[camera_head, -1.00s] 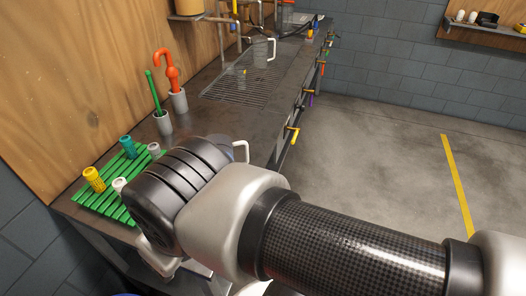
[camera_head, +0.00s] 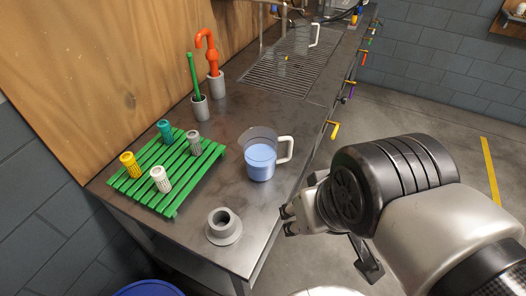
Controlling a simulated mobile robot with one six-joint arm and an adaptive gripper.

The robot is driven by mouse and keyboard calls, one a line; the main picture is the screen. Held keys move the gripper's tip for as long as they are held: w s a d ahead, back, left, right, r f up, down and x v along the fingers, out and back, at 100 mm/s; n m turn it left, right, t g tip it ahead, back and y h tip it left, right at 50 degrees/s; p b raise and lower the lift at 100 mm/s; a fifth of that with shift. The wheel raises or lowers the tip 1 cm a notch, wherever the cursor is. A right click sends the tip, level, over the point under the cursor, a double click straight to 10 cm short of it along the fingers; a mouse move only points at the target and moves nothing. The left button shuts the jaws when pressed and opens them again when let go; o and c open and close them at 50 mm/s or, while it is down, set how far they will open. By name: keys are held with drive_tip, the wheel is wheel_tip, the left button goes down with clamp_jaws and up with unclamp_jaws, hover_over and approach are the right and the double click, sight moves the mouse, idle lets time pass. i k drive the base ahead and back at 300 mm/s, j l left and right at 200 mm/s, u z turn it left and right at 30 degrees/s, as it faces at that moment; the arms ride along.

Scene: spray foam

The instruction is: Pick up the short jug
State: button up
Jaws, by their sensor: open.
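A clear jug (camera_head: 260,160) with blue liquid and a white handle (camera_head: 286,150) stands upright on the dark metal bench (camera_head: 215,150), handle to the right. A second clear jug (camera_head: 301,42) with a white handle stands farther back on the grating; its outline is faint. I cannot tell their heights apart for sure. My gripper (camera_head: 286,220) is at the bench's right edge, in front of and slightly right of the near jug, pointing left. It is open, empty and apart from the jug. Part of it is hidden by my wrist.
A grey flanged cup (camera_head: 223,225) stands near the front corner, left of my gripper. A green slatted rack (camera_head: 165,175) holds yellow, teal, grey and white pieces. Grey holders (camera_head: 200,108) with green and orange tools stand behind. Coloured valve handles (camera_head: 334,130) stick out along the bench's right edge.

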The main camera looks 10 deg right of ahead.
sight(259, 145)
drive_tip(key=i+l+u, duration=0.1)
drive_tip(key=l+u, duration=0.2)
drive_tip(key=l, duration=0.65)
drive_tip(key=l+u, duration=0.25)
drive_tip(key=l, duration=0.65)
